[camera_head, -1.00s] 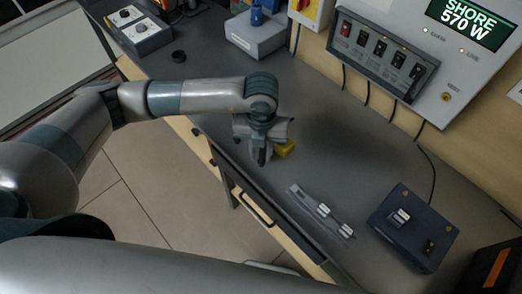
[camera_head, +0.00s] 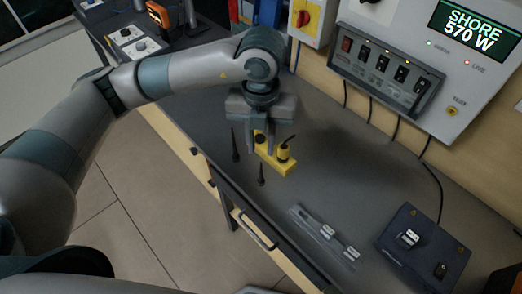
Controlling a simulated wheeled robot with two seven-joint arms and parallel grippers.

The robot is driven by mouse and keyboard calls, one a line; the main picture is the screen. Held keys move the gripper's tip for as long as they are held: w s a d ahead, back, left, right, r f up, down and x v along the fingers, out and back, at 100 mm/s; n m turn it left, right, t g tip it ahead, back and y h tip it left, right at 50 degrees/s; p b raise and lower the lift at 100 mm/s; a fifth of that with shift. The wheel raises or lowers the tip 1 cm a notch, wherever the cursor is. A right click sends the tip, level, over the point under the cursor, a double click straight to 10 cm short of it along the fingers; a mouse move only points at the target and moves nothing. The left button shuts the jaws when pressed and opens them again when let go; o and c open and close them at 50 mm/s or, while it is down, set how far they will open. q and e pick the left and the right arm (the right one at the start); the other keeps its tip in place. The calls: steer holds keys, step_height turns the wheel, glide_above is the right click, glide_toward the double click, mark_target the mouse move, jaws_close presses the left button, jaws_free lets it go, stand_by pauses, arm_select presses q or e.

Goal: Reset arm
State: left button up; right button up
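My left gripper (camera_head: 250,160) hangs pointing down from my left arm, above the grey bench. Its fingers look spread apart, with nothing seen between them. A yellow block (camera_head: 284,168) with dark-topped yellow posts stands on the bench just behind and right of the fingers. The gripper hides part of it. I cannot tell whether a finger touches it. My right gripper is not in view.
A grey strip with white switches (camera_head: 325,236) and a dark blue box (camera_head: 423,248) lie at the front right. A switch panel (camera_head: 388,72) and the SHORE display (camera_head: 474,27) are on the wall. The bench (camera_head: 335,170) is clear between.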

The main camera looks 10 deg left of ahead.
arm_select(q)
steer(key=shift+r, duration=0.1)
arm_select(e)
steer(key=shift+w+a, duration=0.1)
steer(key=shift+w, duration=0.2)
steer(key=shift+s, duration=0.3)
